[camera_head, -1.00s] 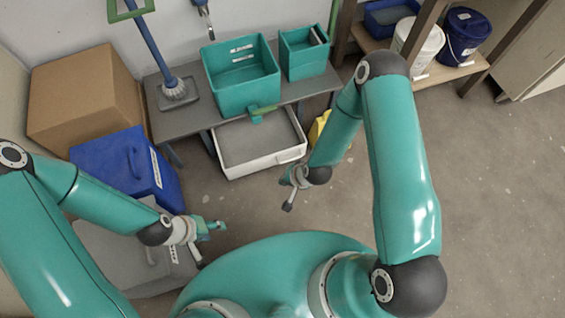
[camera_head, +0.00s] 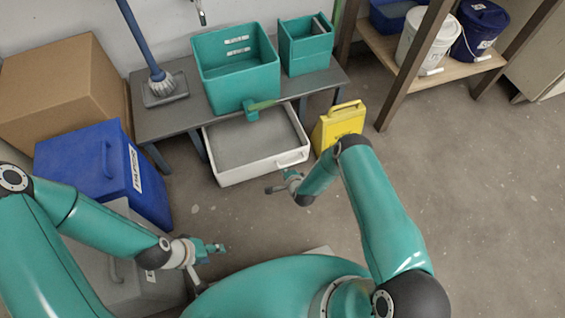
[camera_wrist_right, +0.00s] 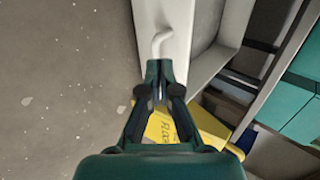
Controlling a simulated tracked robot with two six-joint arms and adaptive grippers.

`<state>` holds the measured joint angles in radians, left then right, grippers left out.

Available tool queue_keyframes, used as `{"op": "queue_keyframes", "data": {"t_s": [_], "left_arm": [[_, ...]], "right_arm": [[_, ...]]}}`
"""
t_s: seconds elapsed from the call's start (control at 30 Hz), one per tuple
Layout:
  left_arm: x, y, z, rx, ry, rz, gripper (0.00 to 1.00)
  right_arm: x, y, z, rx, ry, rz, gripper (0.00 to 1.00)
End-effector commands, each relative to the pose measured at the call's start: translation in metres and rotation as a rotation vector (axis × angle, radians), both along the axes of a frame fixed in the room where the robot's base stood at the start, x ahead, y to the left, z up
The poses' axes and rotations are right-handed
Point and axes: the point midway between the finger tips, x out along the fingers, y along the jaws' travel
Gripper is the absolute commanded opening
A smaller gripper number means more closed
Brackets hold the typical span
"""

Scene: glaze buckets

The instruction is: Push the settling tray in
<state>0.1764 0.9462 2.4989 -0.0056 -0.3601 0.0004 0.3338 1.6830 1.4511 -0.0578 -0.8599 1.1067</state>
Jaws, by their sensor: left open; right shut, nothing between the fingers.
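The settling tray (camera_head: 240,174) is a white, shallow tray with grey contents, pulled out from under the grey bench below the teal tank. Its front has a white handle at the right end. My right gripper (camera_head: 270,189) is shut and empty, low in front of the tray's front wall and apart from it in the head view. In the right wrist view the shut fingertips (camera_wrist_right: 160,75) point at the tray's white front (camera_wrist_right: 178,25) and its handle (camera_wrist_right: 162,42); contact cannot be told. My left gripper (camera_head: 218,247) is open and empty, well in front and to the left.
A yellow floor sign (camera_head: 338,124) stands just right of the tray. A blue bin (camera_head: 90,170) and cardboard box (camera_head: 60,90) are at left. The teal tank (camera_head: 235,78) with a tap sits above on the bench (camera_head: 185,117). The floor at right is clear.

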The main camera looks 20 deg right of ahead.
Motion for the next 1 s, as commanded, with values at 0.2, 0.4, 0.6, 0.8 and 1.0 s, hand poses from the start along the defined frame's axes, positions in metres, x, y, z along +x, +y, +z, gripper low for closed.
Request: {"op": "queue_keyframes", "data": {"t_s": [0.2, 0.4, 0.6, 0.8, 1.0], "left_arm": [[0.000, 0.000, -0.026, 0.000, 0.000, 0.000, 0.48], [0.000, 0.000, -0.033, 0.000, 0.000, 0.000, 0.48], [0.000, 0.000, -0.036, 0.000, 0.000, 0.000, 0.48], [0.000, 0.000, -0.035, 0.000, 0.000, 0.000, 0.48], [0.000, 0.000, -0.037, 0.000, 0.000, 0.000, 0.48]], "right_arm": [[0.032, 0.001, -0.035, -0.001, -0.001, 0.000, 0.00], [0.061, 0.002, -0.032, -0.001, -0.001, 0.000, 0.00], [0.071, 0.002, -0.030, -0.001, 0.001, 0.001, 0.00], [0.071, 0.002, -0.029, -0.001, 0.001, -0.001, 0.00], [0.071, -0.006, -0.030, -0.001, 0.000, -0.006, 0.00]]}}
